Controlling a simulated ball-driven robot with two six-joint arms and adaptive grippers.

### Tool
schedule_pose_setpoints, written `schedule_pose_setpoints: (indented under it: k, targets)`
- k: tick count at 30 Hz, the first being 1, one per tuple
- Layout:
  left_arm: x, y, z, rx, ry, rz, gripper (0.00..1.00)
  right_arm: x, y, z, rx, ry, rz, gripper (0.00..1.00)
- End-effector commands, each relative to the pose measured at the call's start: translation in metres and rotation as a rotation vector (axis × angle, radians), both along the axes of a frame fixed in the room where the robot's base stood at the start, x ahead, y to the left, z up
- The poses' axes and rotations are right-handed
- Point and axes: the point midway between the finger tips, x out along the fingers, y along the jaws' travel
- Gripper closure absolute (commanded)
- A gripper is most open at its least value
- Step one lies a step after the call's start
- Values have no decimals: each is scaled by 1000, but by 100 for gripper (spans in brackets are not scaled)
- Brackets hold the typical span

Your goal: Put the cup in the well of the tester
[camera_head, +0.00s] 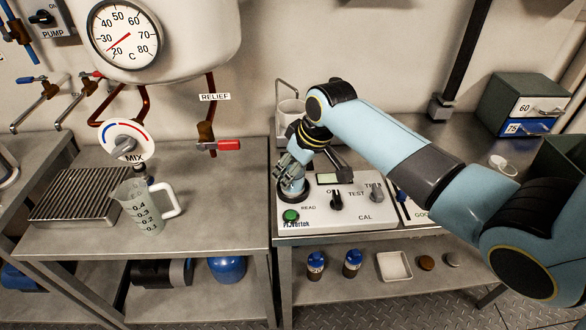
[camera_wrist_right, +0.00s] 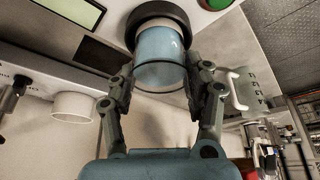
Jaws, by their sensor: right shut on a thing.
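The tester (camera_head: 322,217) is a white panel box with a green button, a small display and knobs, on the right bench. Its well (camera_head: 291,193) has a dark ring at the panel's left; the ring also shows in the wrist view (camera_wrist_right: 165,10). The cup (camera_wrist_right: 160,50) is clear with blue content. My right gripper (camera_head: 292,172) is shut on it, one finger on each side in the wrist view (camera_wrist_right: 163,82). The cup's far end lies at the ring; how deep it sits, I cannot tell. In the head view the gripper mostly hides it. My left gripper is out of view.
A measuring jug (camera_head: 145,212) stands on the left bench beside a slatted drain (camera_head: 78,194). A white container (camera_head: 291,110) stands behind the tester. Bottles (camera_head: 316,264) and a white tray (camera_head: 394,266) are on the lower shelf. My right arm crosses above the right bench.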

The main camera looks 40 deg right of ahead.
Motion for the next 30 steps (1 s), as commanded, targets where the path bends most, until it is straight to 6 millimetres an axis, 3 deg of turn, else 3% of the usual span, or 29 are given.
schedule_pose_setpoints:
  k: [12,13,17,26,30]
  targets:
    - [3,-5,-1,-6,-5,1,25,0,0,-7,-1,-1,1,86]
    - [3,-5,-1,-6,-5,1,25,0,0,-7,-1,-1,1,46]
    - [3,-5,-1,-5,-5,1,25,0,0,-6,-1,-1,1,29]
    - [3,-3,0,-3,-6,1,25,0,0,-5,-1,-1,1,26]
    - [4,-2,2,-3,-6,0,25,-3,-2,7,-1,-4,0,26]
